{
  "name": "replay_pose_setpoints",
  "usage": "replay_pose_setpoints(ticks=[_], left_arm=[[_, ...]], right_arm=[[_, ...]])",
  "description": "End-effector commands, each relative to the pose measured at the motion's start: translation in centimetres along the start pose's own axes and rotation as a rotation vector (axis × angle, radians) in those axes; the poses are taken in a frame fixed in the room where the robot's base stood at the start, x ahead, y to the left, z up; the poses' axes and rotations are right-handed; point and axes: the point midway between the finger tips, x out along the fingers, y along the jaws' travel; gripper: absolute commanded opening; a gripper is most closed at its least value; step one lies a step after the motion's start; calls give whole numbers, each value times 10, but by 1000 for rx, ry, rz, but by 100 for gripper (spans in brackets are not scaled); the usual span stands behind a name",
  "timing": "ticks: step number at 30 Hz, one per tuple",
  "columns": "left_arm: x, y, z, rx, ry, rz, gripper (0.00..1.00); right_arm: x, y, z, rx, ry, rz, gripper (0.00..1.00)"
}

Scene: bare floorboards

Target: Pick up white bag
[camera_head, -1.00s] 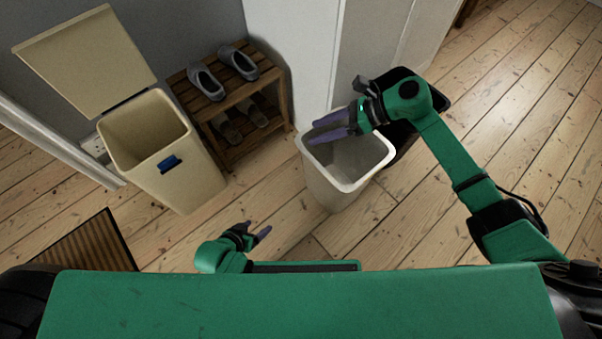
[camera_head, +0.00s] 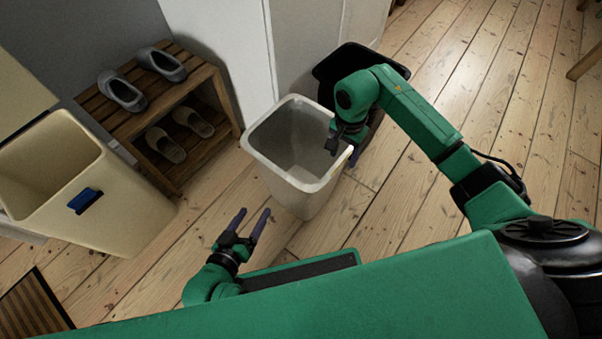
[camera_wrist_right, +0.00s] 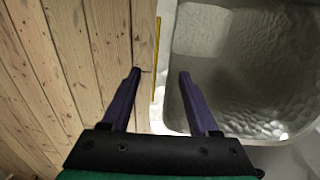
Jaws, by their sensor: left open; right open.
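A white, crinkled bag-like lining (camera_wrist_right: 240,85) covers the inside of the pale bin (camera_head: 302,198) and folds over its rim. It also shows inside the bin in the head view (camera_head: 290,135). My right gripper (camera_wrist_right: 160,74) is open and empty, pointing down at the bin's right rim. In the right wrist view one finger is over the floorboards outside and the other over the lined side, with the rim between them. I cannot tell whether they touch it. My left gripper (camera_head: 250,213) is open and empty, low in front of the bin.
A cream bin (camera_head: 120,205) with its lid up stands at the left. A wooden rack (camera_head: 190,150) with shoes stands behind it. A striped mat (camera_head: 30,310) lies front left.

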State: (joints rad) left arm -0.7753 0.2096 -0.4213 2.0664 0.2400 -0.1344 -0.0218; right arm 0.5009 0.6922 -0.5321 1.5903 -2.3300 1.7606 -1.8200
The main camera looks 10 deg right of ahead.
Motion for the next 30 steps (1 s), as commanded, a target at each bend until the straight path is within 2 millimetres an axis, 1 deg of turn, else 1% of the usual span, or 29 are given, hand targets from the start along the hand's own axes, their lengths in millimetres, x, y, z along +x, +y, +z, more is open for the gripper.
replay_pose_setpoints(ticks=[1, 2, 8, 9, 11, 12, 13, 14, 30], left_arm=[[3, -2, 6, -2, 4, 0, 75], [3, -3, 7, -2, 7, 0, 75], [3, -2, 6, -2, 12, -1, 75], [3, -2, 6, -2, 12, 0, 75], [3, -2, 6, -2, 12, 0, 75], [3, -2, 6, -2, 12, 0, 75], [3, -2, 6, -2, 11, 0, 75], [3, -2, 6, -2, 11, 0, 75], [3, -2, 5, -2, 10, 0, 75]], right_arm=[[12, 0, 0, 1, -2, 0, 61], [14, 0, 0, 1, -1, 0, 61], [14, 0, -1, 1, 1, -1, 61], [14, 0, -1, 1, 1, -1, 57], [14, 0, -1, 1, 1, -1, 34], [14, 0, -1, 1, 1, -1, 19], [14, 0, -1, 1, 1, -1, 7], [14, 0, -1, 1, 1, -1, 0], [15, 1, -1, 1, 0, 3, 0]])
